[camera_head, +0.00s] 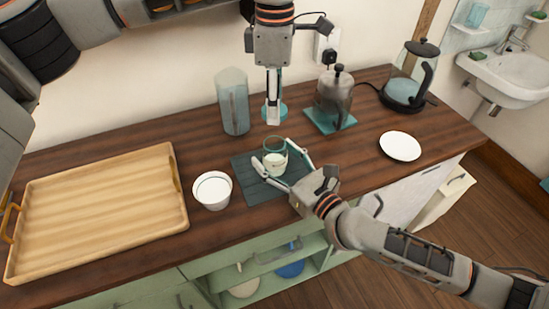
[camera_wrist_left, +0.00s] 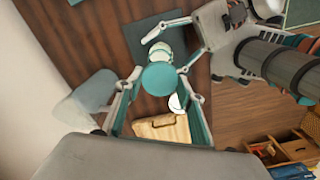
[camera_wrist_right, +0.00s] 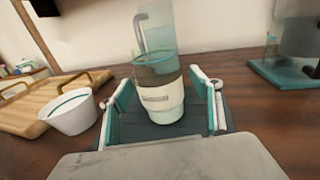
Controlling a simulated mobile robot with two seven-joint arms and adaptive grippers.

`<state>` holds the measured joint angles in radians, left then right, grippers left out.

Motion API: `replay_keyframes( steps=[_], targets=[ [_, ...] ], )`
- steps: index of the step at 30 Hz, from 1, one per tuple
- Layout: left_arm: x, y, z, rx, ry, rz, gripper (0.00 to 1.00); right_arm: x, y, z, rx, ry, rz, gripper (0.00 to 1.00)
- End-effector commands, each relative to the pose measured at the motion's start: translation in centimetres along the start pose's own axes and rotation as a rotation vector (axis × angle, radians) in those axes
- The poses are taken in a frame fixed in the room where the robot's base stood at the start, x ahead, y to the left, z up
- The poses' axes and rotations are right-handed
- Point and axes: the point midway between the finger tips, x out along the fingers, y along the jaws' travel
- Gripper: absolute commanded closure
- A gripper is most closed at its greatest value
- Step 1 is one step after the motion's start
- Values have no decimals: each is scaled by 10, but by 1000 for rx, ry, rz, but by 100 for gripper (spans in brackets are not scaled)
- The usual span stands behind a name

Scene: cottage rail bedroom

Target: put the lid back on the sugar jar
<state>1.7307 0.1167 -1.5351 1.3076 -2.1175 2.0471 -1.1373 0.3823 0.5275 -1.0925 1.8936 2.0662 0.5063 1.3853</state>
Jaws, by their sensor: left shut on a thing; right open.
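My left gripper (camera_head: 273,112) points down above the counter and is shut on the round teal lid (camera_wrist_left: 159,78). In the head view the lid (camera_head: 282,112) shows partly behind the fingers, higher than the jar. The sugar jar (camera_wrist_right: 160,97), clear with pale contents and a light label band, stands upright and uncovered on the dark slatted mat (camera_head: 262,190). It also shows in the head view (camera_head: 275,163). My right gripper (camera_head: 272,158) is open low at the mat, with one finger on each side of the jar; I cannot tell whether they touch it.
A white bowl (camera_head: 212,191) stands left of the mat, beside a wooden tray (camera_head: 100,205). A tall pitcher (camera_head: 233,103) stands behind. A lidded press (camera_head: 335,95) on a teal mat, a kettle (camera_head: 405,80) and a white plate (camera_head: 400,146) are to the right.

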Motion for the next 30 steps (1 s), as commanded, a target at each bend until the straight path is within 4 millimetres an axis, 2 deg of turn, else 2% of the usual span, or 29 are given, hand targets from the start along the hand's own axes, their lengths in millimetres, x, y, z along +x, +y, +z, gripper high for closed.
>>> replay_keyframes(
  steps=[10,17,20,30],
  targets=[
    [0,0,0,0,0,0,68,2,0,0,0,0,0,36],
    [0,0,0,0,0,0,68,2,0,0,0,0,0,96],
    [2,0,0,0,0,-1,68,2,0,0,0,0,0,96],
    [44,0,0,0,-1,-1,68,2,0,0,0,0,0,96]
  ],
)
